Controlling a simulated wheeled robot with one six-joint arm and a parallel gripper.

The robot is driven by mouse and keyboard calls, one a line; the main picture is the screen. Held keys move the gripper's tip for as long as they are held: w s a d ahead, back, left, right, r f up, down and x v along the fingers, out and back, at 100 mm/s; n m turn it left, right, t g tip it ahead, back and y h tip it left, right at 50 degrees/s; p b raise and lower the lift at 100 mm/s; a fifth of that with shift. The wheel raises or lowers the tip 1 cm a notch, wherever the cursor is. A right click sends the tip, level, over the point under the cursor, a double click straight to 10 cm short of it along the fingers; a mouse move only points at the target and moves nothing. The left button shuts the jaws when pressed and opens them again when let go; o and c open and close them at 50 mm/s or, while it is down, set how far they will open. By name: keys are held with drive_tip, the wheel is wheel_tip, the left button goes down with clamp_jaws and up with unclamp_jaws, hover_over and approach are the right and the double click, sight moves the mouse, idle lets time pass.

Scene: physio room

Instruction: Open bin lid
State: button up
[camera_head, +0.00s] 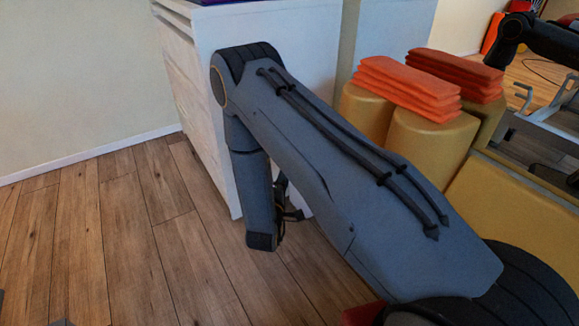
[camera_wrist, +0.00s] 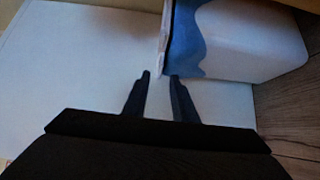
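In the wrist view my gripper (camera_wrist: 160,75) is open, with two dark fingers apart and nothing visible held between them. Just beyond the fingertips is what looks like the bin (camera_wrist: 262,42), a white body with a blue area (camera_wrist: 186,45) on its near side. A thin pale edge (camera_wrist: 164,40) beside the blue area may be its lid or rim; I cannot tell which. The fingertips are close to this edge, but contact is unclear.
A white cabinet (camera_head: 190,70) stands behind my arm. Yellow cylinders (camera_head: 432,140) with stacked orange pads (camera_head: 405,82) stand to the right, with a yellow block (camera_head: 510,215) in front of them. The wooden floor (camera_head: 110,240) at left is clear.

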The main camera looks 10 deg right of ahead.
drive_tip(key=b+x, duration=0.2)
drive_tip(key=x, duration=0.4)
drive_tip(key=shift+w+b, duration=0.25)
drive_tip(key=shift+b, duration=0.05)
drive_tip(key=shift+d, duration=0.15)
clamp_jaws()
